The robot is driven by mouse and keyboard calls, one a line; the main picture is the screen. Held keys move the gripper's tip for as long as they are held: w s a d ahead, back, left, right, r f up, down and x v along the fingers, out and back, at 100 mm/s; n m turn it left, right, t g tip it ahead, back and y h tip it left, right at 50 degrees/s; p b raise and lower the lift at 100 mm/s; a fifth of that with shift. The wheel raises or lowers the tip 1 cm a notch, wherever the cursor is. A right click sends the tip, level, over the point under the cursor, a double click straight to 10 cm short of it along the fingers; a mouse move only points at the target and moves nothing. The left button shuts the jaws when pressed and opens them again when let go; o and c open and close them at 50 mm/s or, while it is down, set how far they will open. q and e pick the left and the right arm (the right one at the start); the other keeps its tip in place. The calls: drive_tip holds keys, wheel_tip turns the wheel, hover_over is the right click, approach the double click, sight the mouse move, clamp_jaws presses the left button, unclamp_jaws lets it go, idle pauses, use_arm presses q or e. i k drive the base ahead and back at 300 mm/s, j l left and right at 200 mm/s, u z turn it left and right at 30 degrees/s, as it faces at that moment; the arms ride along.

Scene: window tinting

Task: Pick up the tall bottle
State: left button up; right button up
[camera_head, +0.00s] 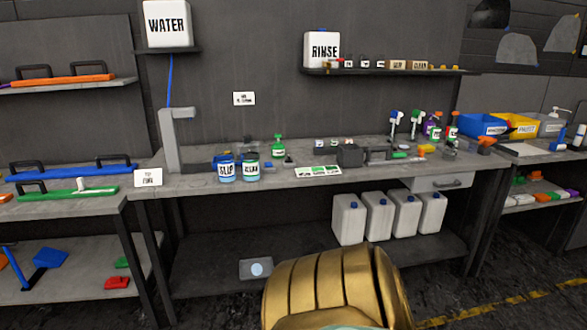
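Several upright bottles with trigger tops stand on the grey workbench (190,186), towards its back right. A shorter green bottle (279,149) stands near the middle back. I cannot tell which one is the tall bottle. Neither gripper shows in the head view.
Two labelled jars (227,171) (251,171) stand at the bench's left front. A grey vise-like block (349,155) sits mid-bench. Several white jugs (349,222) stand on the shelf below. Blue (484,126) and yellow (522,128) bins sit on the right bench.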

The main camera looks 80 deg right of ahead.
sight(225, 152)
drive_tip(key=z, duration=2.25)
